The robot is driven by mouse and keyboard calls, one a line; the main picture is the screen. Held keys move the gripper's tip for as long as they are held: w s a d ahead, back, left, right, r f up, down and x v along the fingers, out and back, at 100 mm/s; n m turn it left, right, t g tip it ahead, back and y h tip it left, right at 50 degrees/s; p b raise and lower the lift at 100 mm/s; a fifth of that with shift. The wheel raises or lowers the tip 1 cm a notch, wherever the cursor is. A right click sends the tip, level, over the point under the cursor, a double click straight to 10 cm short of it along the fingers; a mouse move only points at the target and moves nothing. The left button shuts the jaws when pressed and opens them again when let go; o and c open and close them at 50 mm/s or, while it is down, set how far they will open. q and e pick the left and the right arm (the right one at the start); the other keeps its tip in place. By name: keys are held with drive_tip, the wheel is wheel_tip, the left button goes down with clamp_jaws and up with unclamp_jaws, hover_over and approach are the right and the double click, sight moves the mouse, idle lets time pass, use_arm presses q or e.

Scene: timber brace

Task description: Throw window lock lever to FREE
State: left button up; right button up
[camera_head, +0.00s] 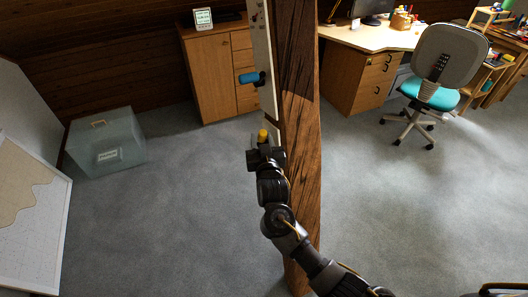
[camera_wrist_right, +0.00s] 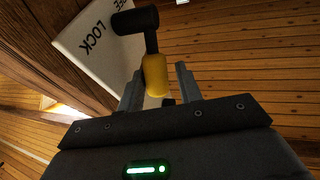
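A lever with a yellow grip (camera_wrist_right: 155,75) and a black arm hangs off a white plate (camera_wrist_right: 95,50) in the right wrist view. The plate reads LOCK, and a second word ending in "EE" is cut off at the top. My right gripper (camera_wrist_right: 160,72) is open, one finger on each side of the yellow grip, with a gap at the right finger. In the head view, the yellow grip (camera_head: 262,135) shows just above my right gripper (camera_head: 264,146), beside the timber post. My left gripper is not in view.
The timber post (camera_head: 299,140) stands right beside my right arm. A white panel (camera_head: 262,45) with a blue-handled lever (camera_head: 249,78) is above. A cabinet (camera_head: 212,75), clear box (camera_head: 108,142), desk (camera_head: 375,38) and chair (camera_head: 447,60) stand around; the carpet between is free.

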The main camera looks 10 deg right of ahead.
drive_tip(key=s, duration=0.7)
drive_tip(key=shift+b, duration=0.45)
drive_tip(key=shift+d, duration=0.1)
